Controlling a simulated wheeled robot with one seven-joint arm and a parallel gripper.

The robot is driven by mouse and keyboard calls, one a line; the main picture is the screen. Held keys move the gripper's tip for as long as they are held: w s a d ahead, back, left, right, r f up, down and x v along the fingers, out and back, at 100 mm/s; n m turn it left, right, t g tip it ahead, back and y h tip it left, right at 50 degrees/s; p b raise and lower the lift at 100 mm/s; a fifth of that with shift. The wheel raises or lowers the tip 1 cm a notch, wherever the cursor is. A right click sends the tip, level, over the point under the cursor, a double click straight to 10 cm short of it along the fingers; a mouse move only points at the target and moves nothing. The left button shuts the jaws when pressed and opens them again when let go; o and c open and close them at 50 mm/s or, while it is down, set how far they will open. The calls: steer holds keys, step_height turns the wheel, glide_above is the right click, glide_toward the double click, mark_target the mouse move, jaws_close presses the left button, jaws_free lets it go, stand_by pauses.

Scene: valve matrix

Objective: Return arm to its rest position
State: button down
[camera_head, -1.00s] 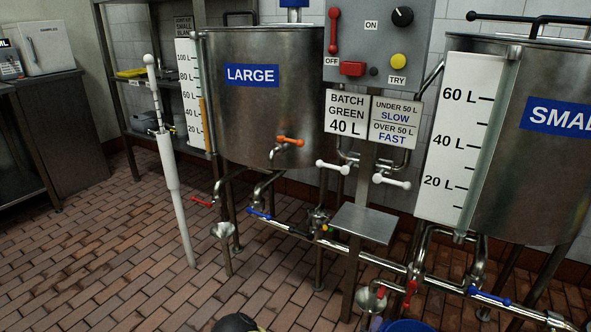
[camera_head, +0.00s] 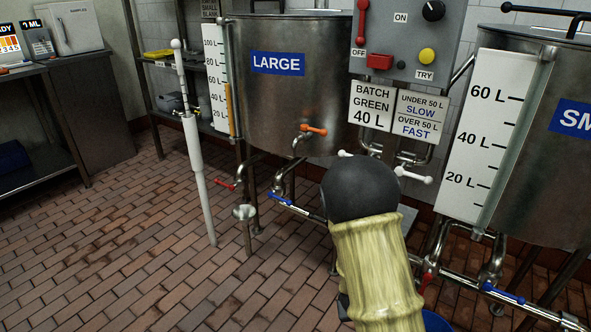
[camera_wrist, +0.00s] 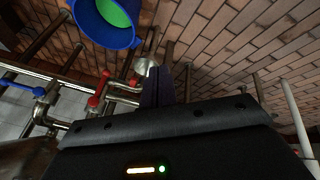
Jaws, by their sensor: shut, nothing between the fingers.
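My arm (camera_head: 370,240) rises into the head view from the bottom, a pale yellow link with a dark rounded joint at its top. It stands in front of the pipes between the two tanks. My gripper (camera_wrist: 166,86) shows in the wrist view as dark fingers shut together, with nothing held. The gripper itself is not visible in the head view. In the wrist view the fingers point toward the brick floor, close to a steel funnel (camera_wrist: 146,66).
The LARGE tank (camera_head: 285,100) and the SMALL tank (camera_head: 530,150) stand behind my arm. A blue bucket (camera_wrist: 75,12) with green inside shows in the wrist view. A red valve handle (camera_wrist: 97,95) is near the funnel. The brick floor (camera_head: 110,240) at left is clear.

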steer(key=s+a+r+g+y+p, duration=0.1)
steer(key=s+r+p, duration=0.1)
steer(key=s+r, duration=0.6)
steer(key=s+a+r+y+p, duration=0.1)
steer(key=s+r+y, duration=0.15)
steer(key=r, duration=0.95)
step_height(320, 180, up, 37)
steer(key=p, duration=3.7)
steer(key=shift+s+a+h, duration=0.2)
steer(key=shift+s+h, duration=0.1)
steer(key=shift+h, duration=0.05)
steer(key=shift+f, duration=0.15)
